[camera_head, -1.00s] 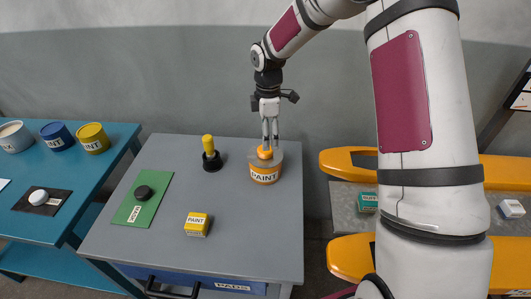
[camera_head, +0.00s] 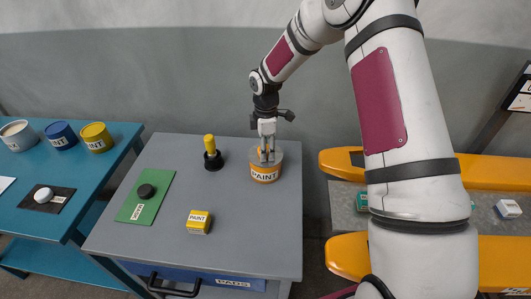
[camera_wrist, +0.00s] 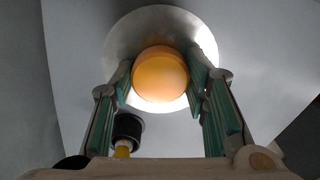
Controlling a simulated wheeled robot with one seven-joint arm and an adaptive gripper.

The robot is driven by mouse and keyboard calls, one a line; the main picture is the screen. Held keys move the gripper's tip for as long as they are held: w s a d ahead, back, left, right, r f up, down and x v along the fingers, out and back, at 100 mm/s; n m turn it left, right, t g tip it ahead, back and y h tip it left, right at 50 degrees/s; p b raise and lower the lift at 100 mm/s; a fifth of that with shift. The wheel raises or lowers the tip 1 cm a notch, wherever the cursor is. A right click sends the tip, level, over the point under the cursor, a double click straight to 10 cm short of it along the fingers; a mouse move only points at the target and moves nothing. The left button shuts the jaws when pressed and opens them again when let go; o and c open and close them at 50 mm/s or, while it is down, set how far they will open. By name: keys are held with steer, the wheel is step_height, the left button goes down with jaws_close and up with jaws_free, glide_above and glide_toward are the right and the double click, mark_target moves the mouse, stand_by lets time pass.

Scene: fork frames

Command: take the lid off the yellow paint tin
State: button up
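The paint tin (camera_head: 265,175) stands on the grey table, with an orange-yellow band marked PAINT. Its round grey lid (camera_head: 279,156) is on it; the lid shows from above in the wrist view (camera_wrist: 160,18). An orange knob (camera_wrist: 160,75) rises from the lid's middle. My gripper (camera_head: 266,156) points down over the lid, its fingers around the knob. In the wrist view my gripper (camera_wrist: 160,85) has one finger on each side of the knob. The fingers look open, very close to its sides; any contact is hard to see.
A black-and-yellow handled tool (camera_head: 212,154) stands left of the tin. A yellow PAINT box (camera_head: 198,222) and a green mat (camera_head: 133,208) with a black knob (camera_head: 146,190) lie nearer. Another yellow tin (camera_head: 96,137) stands on the blue table. Orange forks (camera_head: 345,257) are at right.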

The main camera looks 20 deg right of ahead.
steer(key=shift+c, duration=1.3)
